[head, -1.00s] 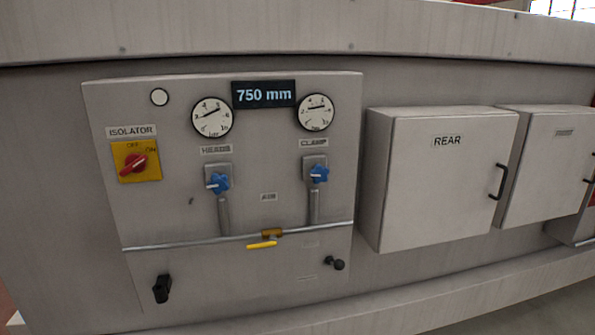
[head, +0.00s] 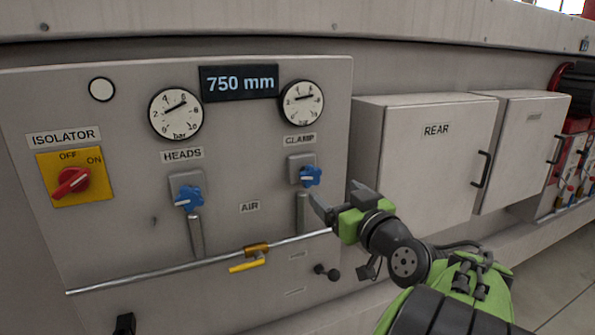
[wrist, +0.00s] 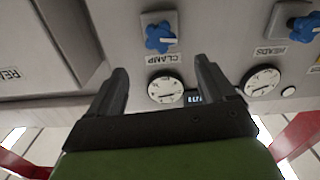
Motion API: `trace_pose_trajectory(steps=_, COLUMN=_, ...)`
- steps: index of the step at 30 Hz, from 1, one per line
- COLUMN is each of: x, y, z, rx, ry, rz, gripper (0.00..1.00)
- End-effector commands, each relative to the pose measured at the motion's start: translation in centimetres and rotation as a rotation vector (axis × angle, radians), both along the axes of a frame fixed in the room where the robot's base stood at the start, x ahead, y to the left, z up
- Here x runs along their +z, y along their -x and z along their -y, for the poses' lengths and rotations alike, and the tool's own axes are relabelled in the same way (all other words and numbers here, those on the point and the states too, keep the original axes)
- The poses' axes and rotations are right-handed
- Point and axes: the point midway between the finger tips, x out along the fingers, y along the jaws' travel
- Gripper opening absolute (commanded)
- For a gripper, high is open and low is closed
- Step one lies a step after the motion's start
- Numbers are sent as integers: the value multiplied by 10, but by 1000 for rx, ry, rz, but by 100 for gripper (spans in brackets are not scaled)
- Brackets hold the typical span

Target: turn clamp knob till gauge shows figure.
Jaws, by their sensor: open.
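The blue clamp knob (head: 310,176) sits below the CLAMP label, under the clamp gauge (head: 302,102), whose needle points to the right. My gripper (head: 336,200) is open and empty, just right of and below the clamp knob, apart from it. In the wrist view the clamp knob (wrist: 161,38) lies beyond the open fingers (wrist: 162,85), and the clamp gauge (wrist: 165,90) shows between them. The exact gauge reading is too small to tell.
The blue heads knob (head: 188,198) and heads gauge (head: 176,113) are to the left. A yellow valve handle (head: 247,266) is on the pipe below. A red isolator switch (head: 71,182) is at far left. The REAR box (head: 425,170) juts out at right.

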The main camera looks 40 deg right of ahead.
Motion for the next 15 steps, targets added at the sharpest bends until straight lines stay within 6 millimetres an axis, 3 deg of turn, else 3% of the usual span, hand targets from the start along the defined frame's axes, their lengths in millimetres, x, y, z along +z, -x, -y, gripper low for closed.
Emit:
trace_pose_trajectory(steps=9, x=3, y=-78, z=21, rx=6, ry=-2, rz=-1, gripper=83)
trace_pose_trajectory(steps=15, x=2, y=-107, z=30, rx=3, ry=0, rz=0, gripper=83)
